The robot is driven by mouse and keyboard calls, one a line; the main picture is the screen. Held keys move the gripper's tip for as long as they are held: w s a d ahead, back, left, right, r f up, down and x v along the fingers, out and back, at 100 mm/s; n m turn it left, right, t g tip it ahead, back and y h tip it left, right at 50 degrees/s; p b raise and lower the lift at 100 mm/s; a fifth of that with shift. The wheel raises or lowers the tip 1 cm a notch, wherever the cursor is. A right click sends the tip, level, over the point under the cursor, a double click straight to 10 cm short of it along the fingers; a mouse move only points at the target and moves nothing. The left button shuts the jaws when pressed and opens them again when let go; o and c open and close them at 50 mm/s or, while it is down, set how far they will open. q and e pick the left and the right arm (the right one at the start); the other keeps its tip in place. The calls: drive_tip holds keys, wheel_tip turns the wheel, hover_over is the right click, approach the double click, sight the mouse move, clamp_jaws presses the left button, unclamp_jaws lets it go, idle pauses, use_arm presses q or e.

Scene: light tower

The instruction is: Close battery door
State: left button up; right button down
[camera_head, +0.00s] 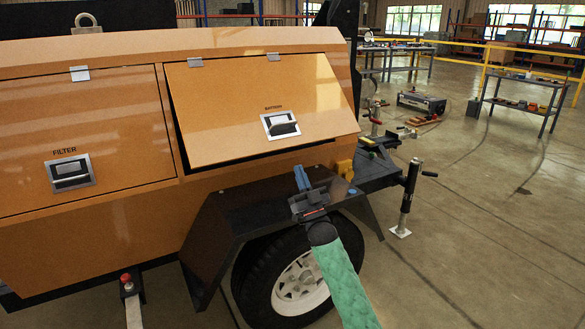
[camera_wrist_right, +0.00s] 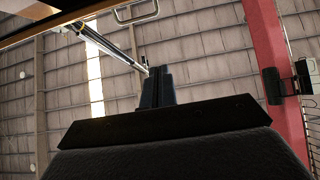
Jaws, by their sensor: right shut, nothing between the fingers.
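The battery door (camera_head: 258,106) is an orange panel hinged at its top edge on the light tower. It stands partly open, its lower edge swung out with a dark gap below and at its left. A silver latch (camera_head: 280,124) sits near its lower middle. My right gripper (camera_head: 301,178) is in front of and below the door's lower right, above the wheel fender, apart from the door. Its blue fingers are together and empty. In the right wrist view the fingers (camera_wrist_right: 157,87) point upward, side by side. My left gripper is not in view.
The closed filter door (camera_head: 85,140) is left of the battery door. The black fender (camera_head: 235,215) and wheel (camera_head: 300,285) lie below. A hitch with a jack stand (camera_head: 408,200) extends right. Workbenches stand behind on the right; the floor at right is largely clear.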

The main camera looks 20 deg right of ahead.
use_arm(q)
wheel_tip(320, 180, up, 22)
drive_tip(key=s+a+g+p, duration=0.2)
drive_tip(key=p, duration=1.5)
use_arm(e)
drive_tip(key=s+a+r+m+g, duration=0.1)
drive_tip(key=s+a+m, duration=0.1)
drive_tip(key=a, duration=1.1)
drive_tip(key=s+a+r+m+g, duration=0.1)
drive_tip(key=a+g, duration=0.1)
drive_tip(key=a, duration=1.1)
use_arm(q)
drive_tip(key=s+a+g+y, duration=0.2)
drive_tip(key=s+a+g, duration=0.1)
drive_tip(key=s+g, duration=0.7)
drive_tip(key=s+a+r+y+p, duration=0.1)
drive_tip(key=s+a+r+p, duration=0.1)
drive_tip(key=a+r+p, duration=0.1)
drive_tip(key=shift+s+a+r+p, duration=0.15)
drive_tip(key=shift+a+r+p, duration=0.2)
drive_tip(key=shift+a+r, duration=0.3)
use_arm(e)
drive_tip(key=w+a+r+n, duration=0.1)
drive_tip(key=w+n, duration=0.1)
drive_tip(key=w, duration=0.9)
drive_tip(key=shift+w+a+n, duration=0.2)
drive_tip(key=shift+a+n, duration=0.05)
drive_tip(key=shift+n, duration=0.15)
